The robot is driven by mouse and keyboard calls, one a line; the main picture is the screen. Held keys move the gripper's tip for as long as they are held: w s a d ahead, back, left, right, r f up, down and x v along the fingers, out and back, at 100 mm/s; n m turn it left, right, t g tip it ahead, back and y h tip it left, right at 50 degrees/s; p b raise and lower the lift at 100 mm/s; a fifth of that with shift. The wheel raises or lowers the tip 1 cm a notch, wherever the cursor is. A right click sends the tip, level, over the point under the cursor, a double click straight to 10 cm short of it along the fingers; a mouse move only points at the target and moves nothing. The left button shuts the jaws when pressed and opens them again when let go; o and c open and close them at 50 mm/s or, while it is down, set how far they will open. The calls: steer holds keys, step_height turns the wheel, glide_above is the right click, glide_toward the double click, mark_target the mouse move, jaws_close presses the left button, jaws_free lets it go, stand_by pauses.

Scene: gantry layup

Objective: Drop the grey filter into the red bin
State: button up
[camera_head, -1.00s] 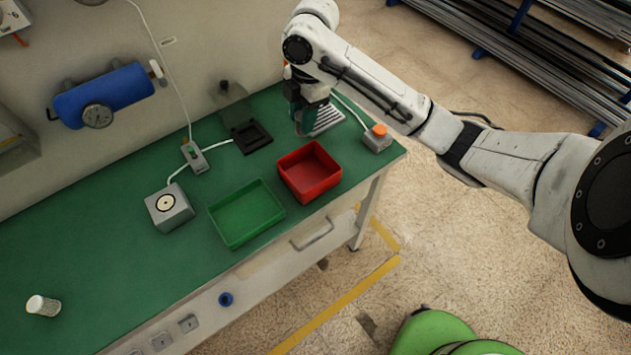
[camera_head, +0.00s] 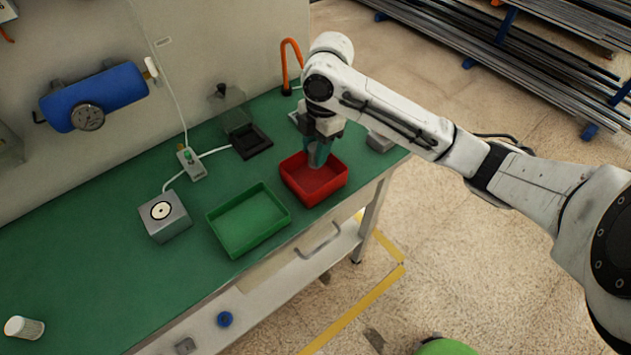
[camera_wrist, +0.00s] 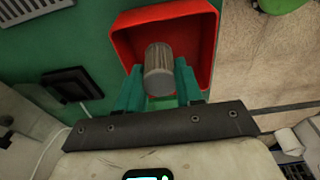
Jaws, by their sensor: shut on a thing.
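My gripper (camera_head: 319,152) points down over the red bin (camera_head: 331,191), its teal fingers overlapping the bin's far part. In the wrist view, my gripper (camera_wrist: 159,82) is shut on the grey filter (camera_wrist: 158,66), a ridged cylinder with a smooth grey end. Behind the filter lies the inside of the red bin (camera_wrist: 208,45). Whether the filter's lower end is above the rim or a little below it, I cannot tell.
A green tray (camera_head: 247,220) stands just left of the red bin. A grey box with a round top (camera_head: 163,215), a black holder (camera_head: 249,142) and a switch box (camera_head: 192,164) are farther left and back.

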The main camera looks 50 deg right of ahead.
steer(key=shift+f, duration=0.5)
steer(key=o, duration=1.1)
steer(key=r, duration=0.3)
steer(key=d+r, duration=0.1)
steer(key=r, duration=0.6)
steer(key=shift+s+d+r, duration=0.2)
steer(key=shift+d+r, duration=0.1)
steer(key=shift+r, duration=0.1)
